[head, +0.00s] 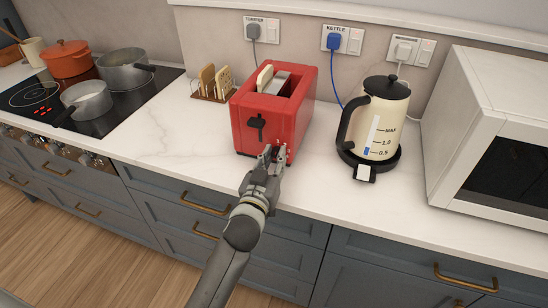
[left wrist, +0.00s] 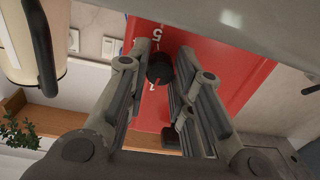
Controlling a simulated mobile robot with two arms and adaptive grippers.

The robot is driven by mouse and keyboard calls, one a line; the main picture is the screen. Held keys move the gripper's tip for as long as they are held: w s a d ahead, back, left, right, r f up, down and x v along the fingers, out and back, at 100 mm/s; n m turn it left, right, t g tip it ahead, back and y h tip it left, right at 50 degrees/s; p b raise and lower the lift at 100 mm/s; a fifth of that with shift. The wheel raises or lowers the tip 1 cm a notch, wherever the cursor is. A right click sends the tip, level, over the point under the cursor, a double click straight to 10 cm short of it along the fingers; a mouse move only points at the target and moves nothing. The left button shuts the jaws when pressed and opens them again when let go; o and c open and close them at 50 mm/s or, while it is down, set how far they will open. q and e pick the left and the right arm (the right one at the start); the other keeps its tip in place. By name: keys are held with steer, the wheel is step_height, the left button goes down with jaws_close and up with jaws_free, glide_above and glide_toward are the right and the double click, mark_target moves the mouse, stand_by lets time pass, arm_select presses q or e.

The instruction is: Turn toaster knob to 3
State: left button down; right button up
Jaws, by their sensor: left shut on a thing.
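The red toaster (head: 262,112) stands on the counter with a slice of bread (head: 265,77) in its top. Its black lever (head: 257,124) is on the front face. My left gripper (head: 271,153) is low at the front face, to the right of the lever, and hides the knob in the head view. In the left wrist view, the dark round knob (left wrist: 160,68) sits between the two fingers, which are shut on it. My right gripper is out of view.
A cream kettle (head: 377,120) stands on its base right of the toaster, with a white microwave (head: 450,130) further right. A toast rack (head: 212,88) is behind left. Pots stand on the hob (head: 135,95) at far left.

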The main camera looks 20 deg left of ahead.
arm_select(q)
steer(key=m, duration=0.3)
steer(key=shift+m+p, duration=0.3)
steer(key=shift+p, duration=0.1)
steer(key=m, duration=0.3)
steer(key=shift+m+p, duration=0.3)
steer(key=shift+m, duration=0.1)
steer(key=m, duration=0.4)
steer(key=shift+a+h, duration=0.1)
steer(key=shift+h, duration=0.3)
steer(key=shift+m+p, duration=0.35)
steer(key=shift+m, duration=1.15)
steer(key=shift+f, duration=0.1)
steer(key=c, duration=1.3)
jaws_free()
steer(key=shift+o, duration=0.2)
steer(key=shift+s, duration=0.15)
steer(key=s, duration=1.1)
steer(key=shift+s+a+f+t, duration=0.2)
steer(key=shift+s+t, duration=0.1)
steer(key=shift+s, duration=0.1)
